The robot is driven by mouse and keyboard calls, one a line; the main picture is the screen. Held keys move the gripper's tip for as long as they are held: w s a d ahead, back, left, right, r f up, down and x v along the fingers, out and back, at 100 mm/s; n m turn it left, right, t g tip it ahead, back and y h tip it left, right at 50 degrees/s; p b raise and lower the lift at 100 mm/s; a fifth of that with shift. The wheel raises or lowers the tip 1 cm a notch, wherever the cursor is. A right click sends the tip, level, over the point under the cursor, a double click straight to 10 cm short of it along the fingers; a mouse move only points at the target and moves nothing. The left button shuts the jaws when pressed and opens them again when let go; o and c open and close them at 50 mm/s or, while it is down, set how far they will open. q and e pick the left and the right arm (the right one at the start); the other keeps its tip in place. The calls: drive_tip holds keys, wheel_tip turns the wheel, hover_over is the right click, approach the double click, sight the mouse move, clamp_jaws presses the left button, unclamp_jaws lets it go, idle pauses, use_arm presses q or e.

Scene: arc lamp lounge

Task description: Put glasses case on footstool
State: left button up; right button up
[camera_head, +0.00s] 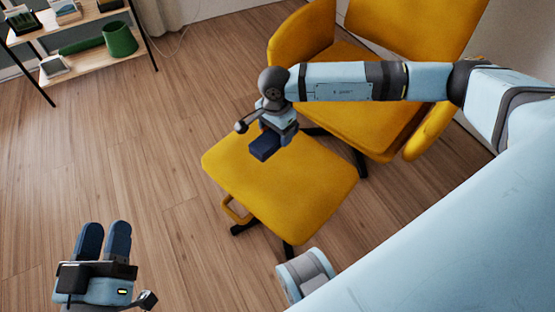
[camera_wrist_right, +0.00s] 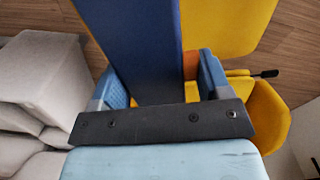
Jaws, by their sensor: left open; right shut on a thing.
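The dark blue glasses case (camera_head: 265,146) is held in my right gripper (camera_head: 272,136), over the back left part of the yellow footstool (camera_head: 300,190). In the right wrist view the case (camera_wrist_right: 140,45) is a long blue block between the two fingers (camera_wrist_right: 160,85). I cannot tell whether its underside touches the cushion. The footstool top is otherwise bare. My left gripper (camera_head: 104,230) is open and empty over the floor at the lower left, away from the footstool.
A yellow armchair (camera_head: 385,125) stands behind the footstool, under my right arm. A shelf (camera_head: 90,66) with a green pot (camera_head: 120,39) is at the far left. Wooden floor (camera_head: 120,160) is clear between. Pale grey furniture (camera_wrist_right: 35,85) shows in the right wrist view.

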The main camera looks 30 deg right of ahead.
drive_tip(key=b, duration=0.4)
hover_over(276, 174)
wheel_tip(276, 174, down, 13)
wheel_tip(276, 174, down, 5)
drive_tip(key=shift+f+b, duration=0.1)
drive_tip(key=shift+b, duration=0.9)
use_arm(q)
wheel_tip(276, 174, down, 6)
drive_tip(key=w+m+g, duration=0.1)
drive_tip(key=m, duration=0.1)
drive_tip(key=shift+w+f+g, duration=0.25)
drive_tip(key=shift+g, duration=0.15)
drive_tip(key=shift+a, duration=0.1)
use_arm(e)
drive_tip(key=o, duration=1)
drive_tip(key=shift+c, duration=0.2)
